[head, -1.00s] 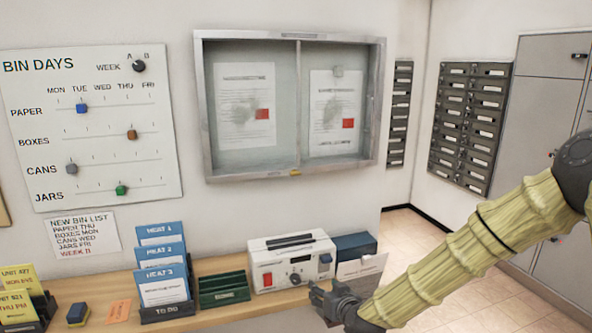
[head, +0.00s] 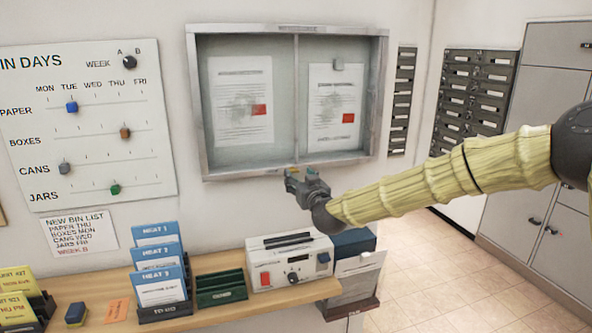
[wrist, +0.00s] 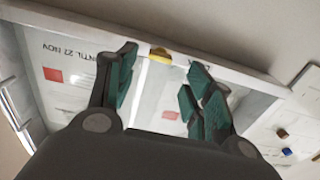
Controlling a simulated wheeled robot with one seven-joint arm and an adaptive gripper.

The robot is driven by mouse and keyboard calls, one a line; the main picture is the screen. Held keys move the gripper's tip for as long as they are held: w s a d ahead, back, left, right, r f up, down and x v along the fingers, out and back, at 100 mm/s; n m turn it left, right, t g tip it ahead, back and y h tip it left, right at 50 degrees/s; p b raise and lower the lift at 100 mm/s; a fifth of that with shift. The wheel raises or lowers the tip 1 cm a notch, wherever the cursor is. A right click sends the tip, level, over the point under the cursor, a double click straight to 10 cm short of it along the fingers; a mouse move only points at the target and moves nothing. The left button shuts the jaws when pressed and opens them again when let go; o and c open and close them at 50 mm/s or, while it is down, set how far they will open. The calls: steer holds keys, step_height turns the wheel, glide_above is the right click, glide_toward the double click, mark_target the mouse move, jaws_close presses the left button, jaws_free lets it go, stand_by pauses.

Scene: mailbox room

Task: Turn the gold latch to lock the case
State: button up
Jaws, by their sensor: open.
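The glass-fronted notice case (head: 288,29) hangs on the wall with two sheets of paper inside, each with a red mark. The gold latch (wrist: 160,55) sits on the case's frame in the wrist view, ahead of my gripper and between the lines of its fingers. My gripper (head: 292,176) is just below the middle of the case's lower edge in the head view and hides most of the latch there. In the wrist view my gripper (wrist: 163,80) has its green-padded fingers spread with nothing between them. The fingers look apart from the latch; the exact gap is unclear.
A shelf (head: 105,326) below holds blue card folders (head: 160,275), a green rack (head: 220,289) and a white box with knobs (head: 290,262). A bin-days board (head: 85,120) is left of the case. Grey mailboxes (head: 470,95) stand at the right.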

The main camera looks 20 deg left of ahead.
mark_target(294, 171)
steer(key=shift+p+x, duration=0.6)
steer(key=shift+x, duration=1.8)
steer(key=c, duration=1)
